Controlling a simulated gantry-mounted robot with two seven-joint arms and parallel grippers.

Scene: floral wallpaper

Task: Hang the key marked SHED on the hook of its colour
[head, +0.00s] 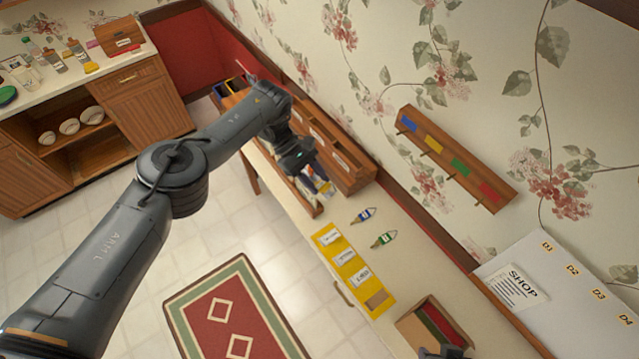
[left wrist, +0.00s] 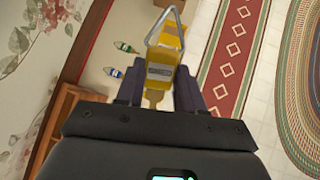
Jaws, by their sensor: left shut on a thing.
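My left gripper (head: 318,187) is over the narrow table near the wooden wall-side organizer. It is shut on a yellow key tag (left wrist: 158,72) with a triangular wire loop, shown in the left wrist view between the fingers (left wrist: 160,98). The lettering on its pale label is too small to read. The hook rack (head: 455,160) on the wall has blue, yellow, green and red patches with pegs, all apparently empty. A blue-tagged key (head: 364,215) and a green-tagged key (head: 384,239) lie on the table. A dark part at the head view's bottom edge may be my right gripper (head: 444,352).
A yellow tray (head: 327,232) with labelled slots lies along the table's front edge. An open box (head: 405,322) stands nearer the bottom. A white board (head: 555,285) marked SHOP is at lower right. The wooden organizer (head: 345,165) stands against the wall. The space before the rack looks clear.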

